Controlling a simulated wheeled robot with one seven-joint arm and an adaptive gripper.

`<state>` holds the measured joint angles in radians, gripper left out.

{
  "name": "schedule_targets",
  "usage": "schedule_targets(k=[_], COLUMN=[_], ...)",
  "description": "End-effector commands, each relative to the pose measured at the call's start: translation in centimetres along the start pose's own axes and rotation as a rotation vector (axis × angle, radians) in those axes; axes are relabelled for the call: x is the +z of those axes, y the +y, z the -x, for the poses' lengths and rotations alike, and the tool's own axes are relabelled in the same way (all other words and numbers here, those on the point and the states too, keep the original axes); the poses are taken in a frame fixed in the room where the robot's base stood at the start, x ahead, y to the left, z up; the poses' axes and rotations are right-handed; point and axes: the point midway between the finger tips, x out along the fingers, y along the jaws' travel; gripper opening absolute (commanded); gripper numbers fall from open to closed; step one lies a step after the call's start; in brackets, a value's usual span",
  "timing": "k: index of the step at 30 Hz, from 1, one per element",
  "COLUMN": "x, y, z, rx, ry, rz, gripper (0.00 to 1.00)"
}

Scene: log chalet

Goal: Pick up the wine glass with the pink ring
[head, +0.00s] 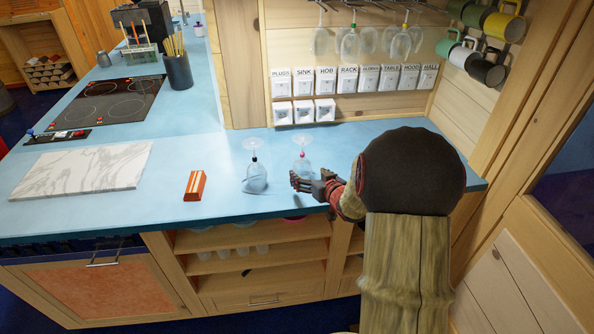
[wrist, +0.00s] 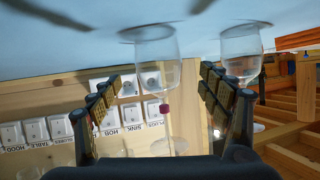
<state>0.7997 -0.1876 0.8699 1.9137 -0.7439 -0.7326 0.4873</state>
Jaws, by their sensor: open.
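The wine glass with the pink ring (head: 302,168) stands upside down on the blue counter, its foot at the top. In the wrist view, which is inverted, its clear bowl (wrist: 156,68) and the pink ring on its stem (wrist: 164,109) show between my two fingers. My gripper (head: 303,182) is open at the near side of this glass and partly covers its bowl. In the wrist view the fingers (wrist: 160,82) are spread on either side of the glass with visible gaps. I cannot tell how deep the glass sits between them.
A second upturned glass with a black ring (head: 256,179) stands close to the left. An orange striped item (head: 195,186) and a marble board (head: 82,168) lie further left. Labelled switches (head: 350,79) line the back wall below hanging glasses (head: 350,44). Mugs (head: 503,27) hang at the right.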

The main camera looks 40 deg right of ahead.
Motion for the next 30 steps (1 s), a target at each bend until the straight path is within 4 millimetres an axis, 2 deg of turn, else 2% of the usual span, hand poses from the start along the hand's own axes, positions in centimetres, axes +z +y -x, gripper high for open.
schedule_targets(k=[15, 24, 30], x=[0.3, 0.1, 0.1], y=[0.1, 0.1, 0.1], z=[-6.1, -6.4, -6.4], rx=[0.001, 0.002, 0.002], ry=[0.000, -0.001, -0.001], rz=[0.001, 0.001, 0.001], gripper=[0.77, 0.76, 0.65])
